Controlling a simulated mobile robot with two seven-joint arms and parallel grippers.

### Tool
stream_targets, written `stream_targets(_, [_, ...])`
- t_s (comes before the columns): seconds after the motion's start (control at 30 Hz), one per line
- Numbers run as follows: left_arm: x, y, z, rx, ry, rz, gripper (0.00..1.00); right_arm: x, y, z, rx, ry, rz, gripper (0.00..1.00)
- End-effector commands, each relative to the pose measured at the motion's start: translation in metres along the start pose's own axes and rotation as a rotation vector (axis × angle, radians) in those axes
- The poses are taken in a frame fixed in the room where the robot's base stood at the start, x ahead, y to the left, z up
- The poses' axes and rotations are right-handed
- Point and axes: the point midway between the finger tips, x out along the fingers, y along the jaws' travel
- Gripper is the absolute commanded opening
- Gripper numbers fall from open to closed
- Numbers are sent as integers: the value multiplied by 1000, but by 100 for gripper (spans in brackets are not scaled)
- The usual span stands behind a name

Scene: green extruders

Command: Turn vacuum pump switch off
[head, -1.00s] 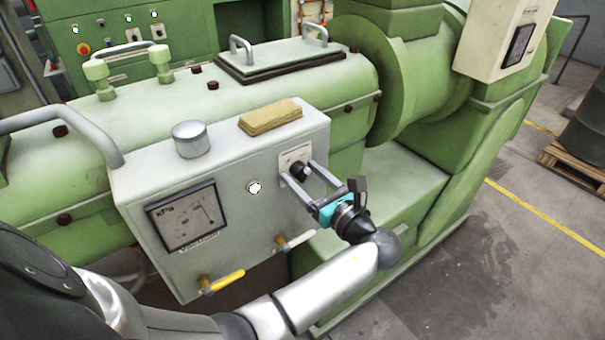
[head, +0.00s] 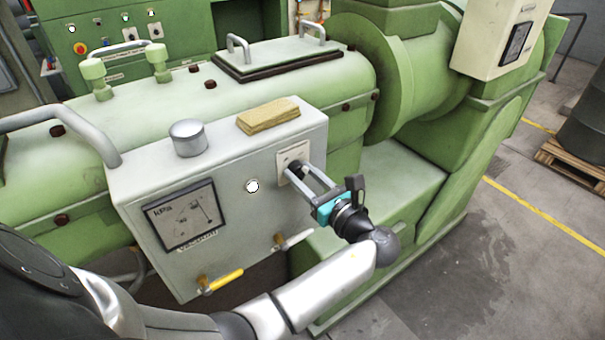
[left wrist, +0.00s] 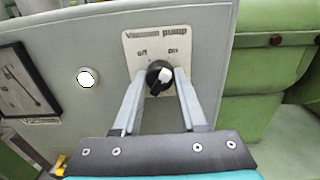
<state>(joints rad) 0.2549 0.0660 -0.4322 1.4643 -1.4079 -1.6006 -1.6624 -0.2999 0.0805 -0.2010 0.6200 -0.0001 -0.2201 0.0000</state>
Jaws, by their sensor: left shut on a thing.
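The vacuum pump switch is a black round knob with a white pointer mark (left wrist: 158,78), on a pale label plate (left wrist: 158,50) reading "Vacuum pump" with OFF at left and ON at right. The white mark sits on the knob's right side, toward ON. In the head view the plate (head: 284,157) is at the right of the grey box's front, and the knob is largely hidden by the fingers. My left gripper (left wrist: 157,82) is shut on the knob, one finger on each side; it also shows in the head view (head: 296,171). My right gripper is not in view.
The grey box (head: 225,150) carries a kPa gauge (head: 182,214), a white round light (head: 252,186), and yellow (head: 224,280) and white (head: 296,239) valve handles below. A tan block (head: 268,115) and a metal cap (head: 187,137) are on top. Green machinery surrounds it.

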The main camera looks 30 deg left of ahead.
Motion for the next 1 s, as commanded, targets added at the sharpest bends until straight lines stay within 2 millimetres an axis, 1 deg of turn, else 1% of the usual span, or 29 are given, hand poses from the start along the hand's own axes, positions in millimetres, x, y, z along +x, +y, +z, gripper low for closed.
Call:
stream_targets(0.17, [0, 0, 0, -48, 0, 0, 0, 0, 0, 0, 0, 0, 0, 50])
stream_targets(0.37, [0, 0, 0, -170, 1, 1, 0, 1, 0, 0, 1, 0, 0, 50])
stream_targets(0.67, [0, 0, -1, -445, 0, 2, 0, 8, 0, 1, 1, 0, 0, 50])
stream_targets(1.0, [0, -1, -1, -770, -1, 2, 0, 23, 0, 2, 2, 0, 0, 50])
